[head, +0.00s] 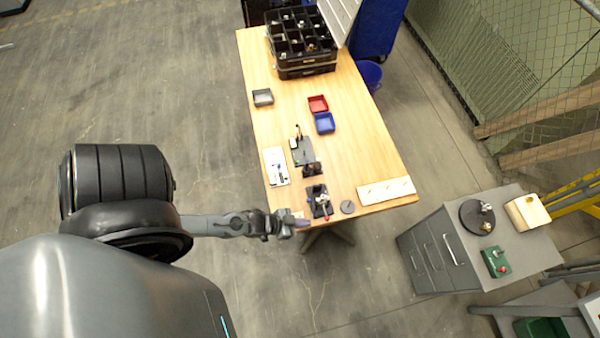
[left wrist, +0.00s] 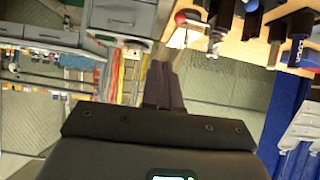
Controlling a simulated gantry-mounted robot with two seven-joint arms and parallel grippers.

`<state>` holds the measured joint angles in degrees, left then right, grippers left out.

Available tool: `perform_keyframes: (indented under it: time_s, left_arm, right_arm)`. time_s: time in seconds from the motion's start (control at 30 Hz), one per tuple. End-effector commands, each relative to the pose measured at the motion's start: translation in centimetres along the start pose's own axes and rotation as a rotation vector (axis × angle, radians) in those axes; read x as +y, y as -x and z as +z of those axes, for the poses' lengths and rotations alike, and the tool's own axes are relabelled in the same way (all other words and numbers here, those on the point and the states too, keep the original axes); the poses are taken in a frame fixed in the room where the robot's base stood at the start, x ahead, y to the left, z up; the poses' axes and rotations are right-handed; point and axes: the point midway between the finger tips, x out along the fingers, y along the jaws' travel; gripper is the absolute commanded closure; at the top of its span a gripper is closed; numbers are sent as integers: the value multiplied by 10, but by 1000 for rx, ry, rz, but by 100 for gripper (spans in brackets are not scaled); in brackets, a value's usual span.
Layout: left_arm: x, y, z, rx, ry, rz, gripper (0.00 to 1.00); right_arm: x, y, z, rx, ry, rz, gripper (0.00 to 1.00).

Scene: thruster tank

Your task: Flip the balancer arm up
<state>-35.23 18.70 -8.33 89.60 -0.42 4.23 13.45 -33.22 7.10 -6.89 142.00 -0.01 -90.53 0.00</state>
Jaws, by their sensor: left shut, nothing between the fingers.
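A small black device with a red knob (head: 319,200) sits near the front edge of the wooden table; I cannot clearly make out which part is the balancer arm. The red knob also shows in the left wrist view (left wrist: 180,17), near a pale metal piece (left wrist: 184,38). My left gripper (head: 303,222) is shut and empty. It is just left of and slightly in front of the device, by the table's edge. Its dark fingers (left wrist: 162,68) are together in the left wrist view, apart from the knob. My right gripper is not in view.
On the table (head: 355,135) stand a dark fixture (head: 302,151), a white board (head: 276,167), a grey disc (head: 347,207), a pale strip (head: 386,191), small red (head: 318,104) and blue (head: 324,123) bins and a black compartment box (head: 300,45). A grey cabinet (head: 440,250) stands right.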

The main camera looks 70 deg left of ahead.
Motion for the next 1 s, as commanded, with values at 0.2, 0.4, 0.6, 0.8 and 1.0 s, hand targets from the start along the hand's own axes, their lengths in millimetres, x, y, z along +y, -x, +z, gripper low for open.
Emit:
perform_keyframes:
  time_s: [0.2, 0.4, 0.6, 0.8, 1.0]
  left_arm:
    - [1, 12, 0, 0, 0, 0, 100]
    - [1, 14, 0, 0, 0, -1, 100]
    - [1, 14, 0, 0, 0, 0, 100]
    - [4, 11, -8, 11, 9, -2, 100]
    - [23, 3, -63, 104, 46, 6, 100]
  right_arm:
    - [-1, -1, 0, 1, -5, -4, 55]
    - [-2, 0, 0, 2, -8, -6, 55]
    - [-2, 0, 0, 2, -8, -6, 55]
    - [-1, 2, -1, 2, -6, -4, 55]
    - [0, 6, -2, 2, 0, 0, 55]
